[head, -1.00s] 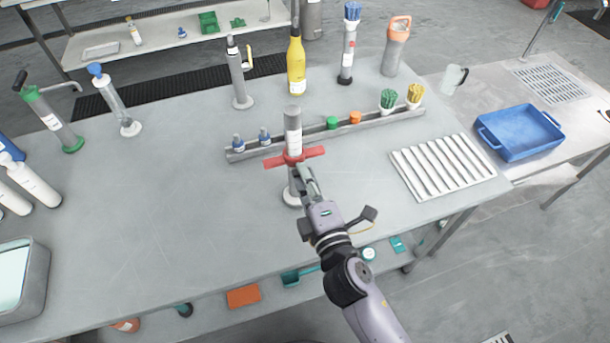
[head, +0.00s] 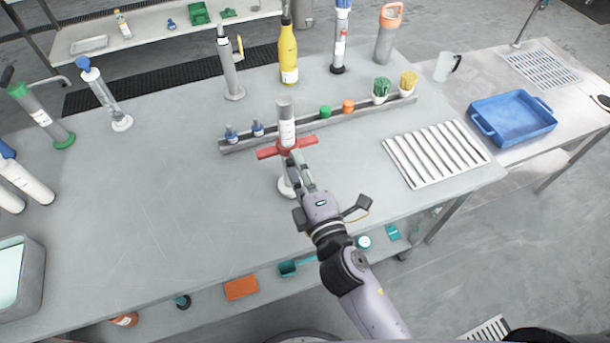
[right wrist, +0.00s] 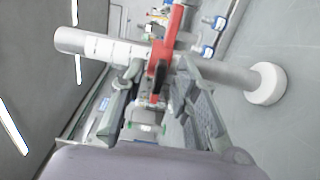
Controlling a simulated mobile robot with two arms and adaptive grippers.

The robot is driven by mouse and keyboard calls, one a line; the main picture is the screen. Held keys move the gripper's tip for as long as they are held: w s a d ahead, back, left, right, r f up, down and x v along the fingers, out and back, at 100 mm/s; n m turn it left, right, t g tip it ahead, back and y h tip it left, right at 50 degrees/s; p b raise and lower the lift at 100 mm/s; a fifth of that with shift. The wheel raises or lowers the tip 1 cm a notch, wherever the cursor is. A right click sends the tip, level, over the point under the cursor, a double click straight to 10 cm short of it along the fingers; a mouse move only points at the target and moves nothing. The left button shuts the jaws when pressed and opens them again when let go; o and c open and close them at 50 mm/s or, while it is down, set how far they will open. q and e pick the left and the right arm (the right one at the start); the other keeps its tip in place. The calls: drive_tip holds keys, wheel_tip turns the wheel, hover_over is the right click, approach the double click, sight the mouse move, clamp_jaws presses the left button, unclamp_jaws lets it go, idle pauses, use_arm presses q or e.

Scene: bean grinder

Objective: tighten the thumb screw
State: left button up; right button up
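A grey upright cylinder (head: 287,129) with a white label stands on a round white base (head: 288,187) near the table's middle. A red collar with two side arms (head: 267,153) is around it. In the right wrist view the collar (right wrist: 170,44) carries a small dark part (right wrist: 160,77), which looks like the thumb screw; in the head view it is hidden. My right gripper (head: 299,163) is at the front of the collar. In the right wrist view its fingers (right wrist: 159,72) are apart, one on each side of the dark part; contact cannot be told. My left gripper is out of view.
Behind the cylinder runs a grey rail (head: 300,131) with small bottles, caps and brush cups. A yellow bottle (head: 289,60) and other cylinders stand farther back. A ribbed white rack (head: 437,153) lies to the right. The table's left middle is clear.

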drive_tip(key=v, duration=1.2)
idle(0.3)
drive_tip(key=s+d+f+m+g+h, duration=0.1)
drive_tip(key=d+f+m+g+h, duration=0.35)
drive_tip(key=d+m, duration=0.4)
drive_tip(key=d+f+m+g+h, duration=0.35)
drive_tip(key=d+f+m, duration=0.25)
drive_tip(key=d+m, duration=0.25)
drive_tip(key=s+f+m+g+y, duration=0.2)
drive_tip(key=s+m+g, duration=0.1)
drive_tip(key=s+g, duration=0.3)
drive_tip(key=s+f+g, duration=0.1)
drive_tip(key=s+f, duration=0.1)
drive_tip(key=f, duration=1.2)
drive_tip(key=s+f, duration=0.2)
drive_tip(key=f, duration=1.2)
drive_tip(key=s+d+f+g, duration=0.1)
drive_tip(key=s+d+f, duration=0.1)
drive_tip(key=s+f, duration=1.2)
drive_tip(key=shift+s+f+n, duration=0.3)
drive_tip(key=shift+s+n, duration=0.1)
drive_tip(key=shift+s, duration=0.65)
